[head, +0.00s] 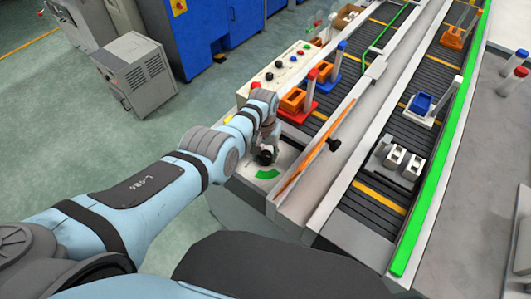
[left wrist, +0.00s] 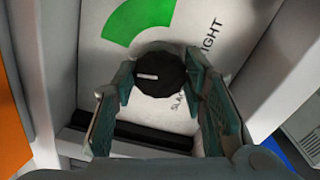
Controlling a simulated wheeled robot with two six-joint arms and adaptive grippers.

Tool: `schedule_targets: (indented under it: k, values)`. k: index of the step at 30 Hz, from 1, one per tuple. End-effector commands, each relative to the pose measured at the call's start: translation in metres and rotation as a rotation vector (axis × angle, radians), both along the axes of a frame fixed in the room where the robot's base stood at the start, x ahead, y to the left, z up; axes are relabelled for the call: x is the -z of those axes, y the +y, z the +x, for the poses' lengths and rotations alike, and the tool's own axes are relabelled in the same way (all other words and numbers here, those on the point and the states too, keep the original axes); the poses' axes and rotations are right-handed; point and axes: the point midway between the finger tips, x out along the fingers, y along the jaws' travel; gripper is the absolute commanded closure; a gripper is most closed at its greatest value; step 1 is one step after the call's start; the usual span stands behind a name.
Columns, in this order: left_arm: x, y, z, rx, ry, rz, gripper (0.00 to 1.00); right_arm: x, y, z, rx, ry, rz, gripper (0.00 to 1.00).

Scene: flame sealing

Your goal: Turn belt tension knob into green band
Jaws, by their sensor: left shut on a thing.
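The black round belt tension knob (left wrist: 160,75) sits on a light panel. It also shows in the head view (head: 265,157), partly hidden by my gripper. My left gripper (left wrist: 160,82) is shut on the knob, one finger on each side. The knob's white mark points left in the left wrist view, outside the green band. The green band (left wrist: 137,22) is an arc above the knob there; it shows in the head view too (head: 268,174). Lettering on the panel reads "IGHT", and another word is partly hidden by a finger. My right gripper is not in view.
In the head view, conveyor lanes (head: 375,190) run right of the panel, with red and blue fixtures (head: 298,100) close beyond my gripper. A panel with buttons (head: 280,72) lies farther back. A grey cabinet (head: 137,75) stands left on open green floor.

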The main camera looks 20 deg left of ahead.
Motion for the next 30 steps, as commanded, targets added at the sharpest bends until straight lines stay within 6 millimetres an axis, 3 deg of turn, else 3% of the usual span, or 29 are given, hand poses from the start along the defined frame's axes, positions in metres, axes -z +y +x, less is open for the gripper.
schedule_targets:
  k: [18,30]
  values:
    - [0.0016,-0.0014,-0.0015,0.58,0.004,-0.001,0.89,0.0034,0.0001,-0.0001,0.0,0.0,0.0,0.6]
    - [0.0017,-0.0019,-0.0019,0.865,0.004,-0.002,0.89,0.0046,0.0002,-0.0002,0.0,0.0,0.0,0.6]
